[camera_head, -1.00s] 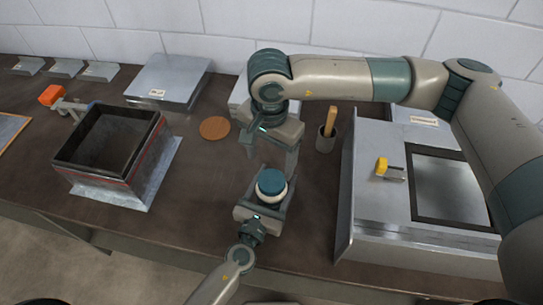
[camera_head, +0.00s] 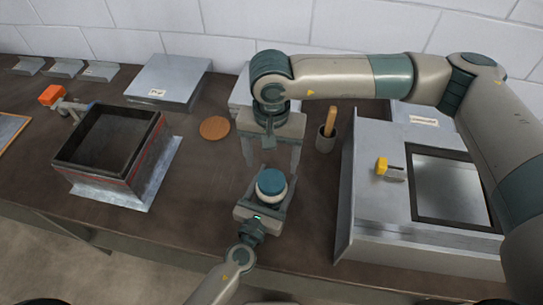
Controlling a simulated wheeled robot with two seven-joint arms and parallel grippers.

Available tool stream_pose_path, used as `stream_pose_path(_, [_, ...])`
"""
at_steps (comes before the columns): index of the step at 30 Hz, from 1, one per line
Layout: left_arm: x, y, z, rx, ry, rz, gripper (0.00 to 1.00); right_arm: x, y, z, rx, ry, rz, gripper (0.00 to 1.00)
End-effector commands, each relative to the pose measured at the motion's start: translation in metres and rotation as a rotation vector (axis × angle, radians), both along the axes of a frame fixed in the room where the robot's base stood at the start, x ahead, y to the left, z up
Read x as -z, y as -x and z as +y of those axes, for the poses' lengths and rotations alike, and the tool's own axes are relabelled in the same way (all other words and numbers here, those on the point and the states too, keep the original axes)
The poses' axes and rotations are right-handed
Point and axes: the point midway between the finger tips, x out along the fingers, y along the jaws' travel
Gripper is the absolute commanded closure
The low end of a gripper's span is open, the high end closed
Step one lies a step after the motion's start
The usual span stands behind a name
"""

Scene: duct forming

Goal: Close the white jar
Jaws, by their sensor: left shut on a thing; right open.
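The white jar (camera_head: 273,200) stands near the middle of the table's front part, with a blue-green lid (camera_head: 271,182) on its top. I cannot tell whether the lid is fully tightened. My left gripper (camera_head: 270,203) comes from the front edge and is shut around the jar's body. My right gripper (camera_head: 270,160) points down just behind and above the lid. Its fingers are apart, with nothing between them, and they do not appear to touch the lid.
An open dark metal box (camera_head: 150,185) stands at left. A round wooden coaster (camera_head: 214,127) and a grey cup with a wooden handle (camera_head: 325,140) lie behind. A large metal case (camera_head: 370,225) with a yellow-handled latch (camera_head: 382,165) bounds the right side.

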Motion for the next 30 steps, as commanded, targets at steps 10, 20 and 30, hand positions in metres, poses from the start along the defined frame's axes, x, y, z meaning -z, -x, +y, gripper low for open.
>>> stream_pose_path(10, [0.001,0.001,0.000,0.001,0.001,0.003,0.98,0.039,0.001,0.000,0.001,0.001,0.002,0.29])
stream_pose_path(20, [0.001,0.001,0.000,0.001,0.001,0.003,0.98,0.071,0.000,0.000,0.000,0.000,0.001,0.29])
stream_pose_path(30, [0.001,0.001,0.000,0.001,0.001,0.003,0.98,0.075,0.000,0.000,0.000,0.000,0.000,0.29])
